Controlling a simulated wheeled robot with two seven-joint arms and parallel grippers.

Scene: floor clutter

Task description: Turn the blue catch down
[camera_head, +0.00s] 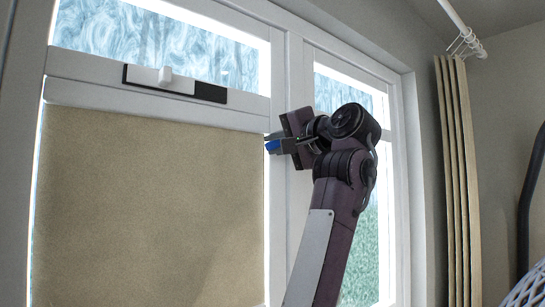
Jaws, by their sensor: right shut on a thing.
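The blue catch (272,146) is on the white window frame, beside the middle post. Only a small blue part of it shows; the rest is hidden behind my right gripper. My right gripper (281,144) is at the catch, with its fingers pointing left and shut on it. My right arm rises from the bottom of the view and bends at the wrist in front of the right window pane. I cannot tell the catch's exact angle. My left gripper does not show.
A tan blind (150,205) covers the left pane. A black and white latch (165,78) sits on the rail above it. A beige curtain (458,180) hangs from a white rod (458,22) at right. A dark curved bar (530,200) stands at the right edge.

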